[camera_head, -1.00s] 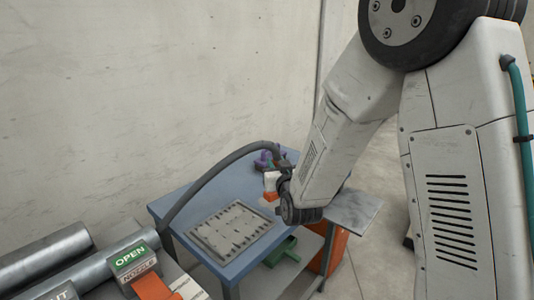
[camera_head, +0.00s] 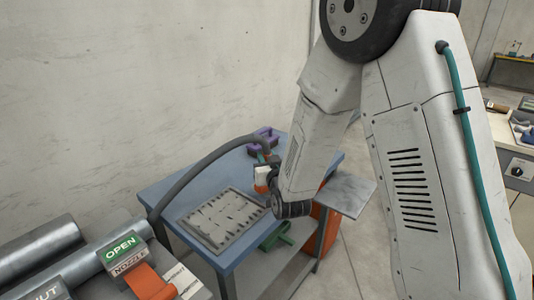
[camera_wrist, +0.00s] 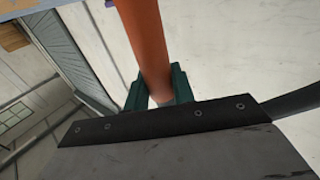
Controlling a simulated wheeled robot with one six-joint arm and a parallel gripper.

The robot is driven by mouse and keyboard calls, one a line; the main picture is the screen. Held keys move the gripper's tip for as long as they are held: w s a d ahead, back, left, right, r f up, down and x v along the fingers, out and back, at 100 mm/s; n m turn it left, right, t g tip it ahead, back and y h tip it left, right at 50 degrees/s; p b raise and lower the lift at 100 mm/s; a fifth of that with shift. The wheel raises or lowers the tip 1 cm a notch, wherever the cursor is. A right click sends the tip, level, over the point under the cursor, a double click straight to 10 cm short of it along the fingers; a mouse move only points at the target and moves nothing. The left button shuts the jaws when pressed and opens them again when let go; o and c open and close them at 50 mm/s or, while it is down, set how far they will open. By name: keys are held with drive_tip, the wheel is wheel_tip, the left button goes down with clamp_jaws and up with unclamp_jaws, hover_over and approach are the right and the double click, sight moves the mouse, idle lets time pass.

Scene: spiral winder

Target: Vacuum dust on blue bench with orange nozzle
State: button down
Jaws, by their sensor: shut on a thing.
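The blue bench (camera_head: 175,190) stands against the wall. On its top lies a grey rectangular panel (camera_head: 222,218) with pale, uneven patches; I cannot tell which of these are dust. In the wrist view, my gripper (camera_wrist: 158,92), with dark green fingers, is shut around the orange nozzle (camera_wrist: 145,35), a long orange tube. In the head view, an orange end (camera_head: 261,189) shows under a white piece beside my wrist, behind the panel's right part. A grey hose (camera_head: 205,167) arches from there to the bench's left front. My arm hides part of the bench's right side.
A purple object (camera_head: 262,141) sits at the bench's back. A grey side plate (camera_head: 347,193) juts right, with an orange box (camera_head: 322,230) and a green bin (camera_head: 276,235) below.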

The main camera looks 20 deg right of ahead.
drive_tip(key=shift+f, duration=0.35)
drive_tip(key=shift+w+d, duration=2.2)
drive_tip(key=shift+w, duration=1.9)
drive_tip(key=shift+s+a, duration=2.45)
drive_tip(key=shift+a, duration=1)
drive_tip(key=shift+r, duration=2.5)
